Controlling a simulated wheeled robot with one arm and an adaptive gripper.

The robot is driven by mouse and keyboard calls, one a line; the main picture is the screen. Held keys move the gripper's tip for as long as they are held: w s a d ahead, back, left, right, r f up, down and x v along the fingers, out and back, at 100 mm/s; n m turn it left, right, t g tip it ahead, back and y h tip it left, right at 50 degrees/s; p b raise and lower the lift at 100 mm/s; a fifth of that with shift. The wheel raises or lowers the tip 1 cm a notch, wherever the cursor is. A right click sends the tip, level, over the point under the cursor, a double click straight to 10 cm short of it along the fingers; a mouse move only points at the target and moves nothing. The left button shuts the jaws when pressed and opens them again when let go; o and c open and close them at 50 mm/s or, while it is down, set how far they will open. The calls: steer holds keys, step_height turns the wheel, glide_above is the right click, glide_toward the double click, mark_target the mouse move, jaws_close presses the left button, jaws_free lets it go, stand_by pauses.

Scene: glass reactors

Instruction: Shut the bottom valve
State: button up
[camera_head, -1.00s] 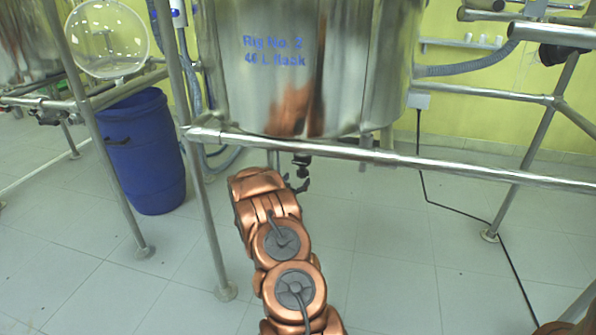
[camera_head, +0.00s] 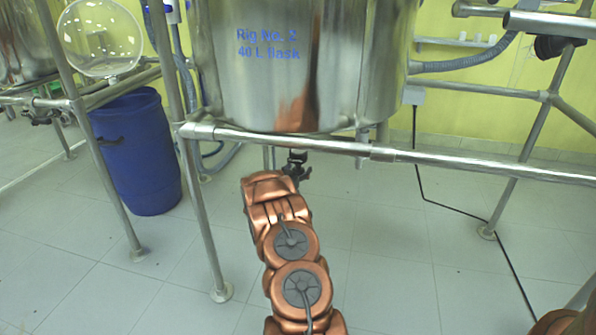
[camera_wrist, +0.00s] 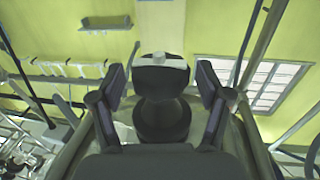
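The steel vessel (camera_head: 345,70) marked "Rig No. 2" hangs in a pipe frame. Its dark bottom valve (camera_head: 297,157) sticks down below the frame's front rail. In the wrist view, a dark, rounded fitting with a pale grey band, which looks like the bottom valve (camera_wrist: 162,82), fills the middle. My gripper (camera_wrist: 160,88) is open, with one finger on each side of this fitting and gaps showing beside it. I cannot tell whether anything touches. In the head view, my gripper (camera_head: 300,173) is small and dark at the valve, and the valve's handle is hard to make out.
The front rail (camera_head: 340,147) runs just above my arm. A frame leg (camera_head: 205,220) stands to the left, and another (camera_head: 510,180) to the right. A blue drum (camera_head: 140,155) stands further left. A black cable (camera_head: 455,209) lies on the right floor. The floor between is clear.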

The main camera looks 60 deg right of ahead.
steer(key=c, duration=1.2)
steer(key=shift+o, duration=0.3)
steer(key=shift+s+r+n+t, duration=0.1)
steer(key=shift+n+t, duration=0.3)
steer(key=shift+t, duration=0.2)
steer(key=shift+t+p, duration=0.3)
steer(key=n+t+y+p, duration=0.1)
steer(key=n+t, duration=0.1)
steer(key=n+t+y+p, duration=0.1)
steer(key=n+t+y, duration=0.1)
steer(key=t, duration=0.1)
steer(key=shift+s+d, duration=0.1)
steer(key=shift+s, duration=0.05)
steer(key=n+t+y+p, duration=0.3)
steer(key=n+t+y, duration=0.2)
steer(key=shift+n+t+y, duration=0.9)
steer(key=shift+n+y, duration=0.2)
steer(key=shift+y, duration=0.6)
steer(key=shift+n+t+y, duration=0.3)
steer(key=shift+n+y, duration=0.4)
steer(key=shift+y, duration=0.5)
steer(key=shift+f+n+y+b, duration=0.2)
steer(key=shift+n+y+b, duration=0.1)
steer(key=shift+y+b, duration=0.2)
